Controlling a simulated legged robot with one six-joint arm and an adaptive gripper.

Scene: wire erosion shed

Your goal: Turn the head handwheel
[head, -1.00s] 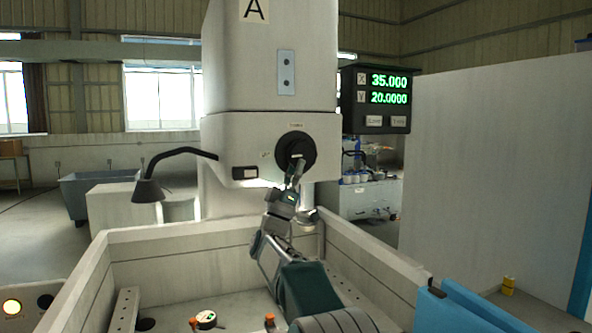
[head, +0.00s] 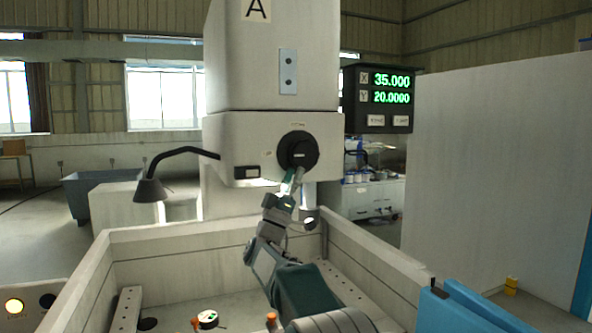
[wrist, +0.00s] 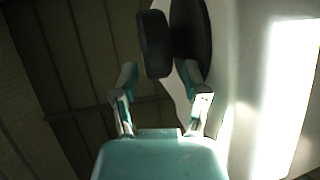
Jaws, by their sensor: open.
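The head handwheel (head: 298,148) is a round black wheel on the front of the pale machine head marked A. My gripper (head: 294,178) is just below the wheel's lower edge in the head view. In the wrist view the wheel shows as a thick dark front knob (wrist: 154,44) standing off a larger black disc (wrist: 190,40). My gripper (wrist: 162,82) is open there, with its two teal-tipped fingers apart. The front knob's lower end lies between and slightly beyond the fingertips. I cannot tell whether either finger touches it.
A black lamp (head: 151,188) on a bent arm sticks out at left. Pale tank walls (head: 165,238) surround my arm below. Loose small items lie on the tank floor.

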